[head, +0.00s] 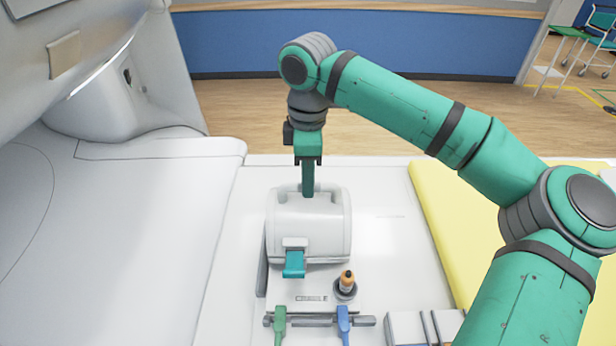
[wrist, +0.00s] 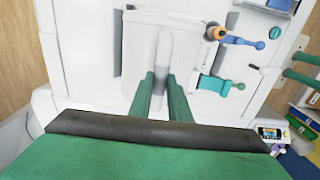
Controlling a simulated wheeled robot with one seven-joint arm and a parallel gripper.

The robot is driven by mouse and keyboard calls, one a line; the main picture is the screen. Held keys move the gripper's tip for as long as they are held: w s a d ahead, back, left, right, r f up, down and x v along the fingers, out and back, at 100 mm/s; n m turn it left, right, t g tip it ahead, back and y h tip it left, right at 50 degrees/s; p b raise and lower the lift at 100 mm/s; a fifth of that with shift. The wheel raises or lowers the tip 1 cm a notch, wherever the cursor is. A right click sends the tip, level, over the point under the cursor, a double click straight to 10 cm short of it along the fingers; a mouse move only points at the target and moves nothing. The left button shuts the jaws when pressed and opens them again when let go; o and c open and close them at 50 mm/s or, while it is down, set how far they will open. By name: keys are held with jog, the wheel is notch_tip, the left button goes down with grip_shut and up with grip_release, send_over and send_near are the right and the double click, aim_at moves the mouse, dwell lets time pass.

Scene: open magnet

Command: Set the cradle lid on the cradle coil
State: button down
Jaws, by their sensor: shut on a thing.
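The white, rounded cradle lid (head: 285,222) is at the middle of the head view, over the cradle coil. In the wrist view the lid (wrist: 142,48) fills the upper middle, with its pale raised handle (wrist: 163,50) along its top. My gripper (head: 308,190) points straight down onto the lid's top. In the wrist view my gripper's two green fingers (wrist: 161,92) are shut on the handle, one on each side. The coil is mostly hidden beneath the lid. A teal latch (head: 294,266) sticks out at the front. I cannot tell whether the lid's lower edge touches the coil.
In front stand an orange-topped bottle (head: 346,282) in a dark holder, a green plug (head: 280,318) and a blue plug (head: 343,318). A yellow pad (head: 440,215) lies right. The white magnet housing (head: 115,100) rises at the left. The white surface right of the lid is clear.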

jog(key=shift+f, duration=0.2)
jog(key=c, duration=1.6)
grip_release()
jog(key=shift+o, duration=0.2)
notch_tip(320, 180, up, 11)
jog(key=shift+f, duration=0.15)
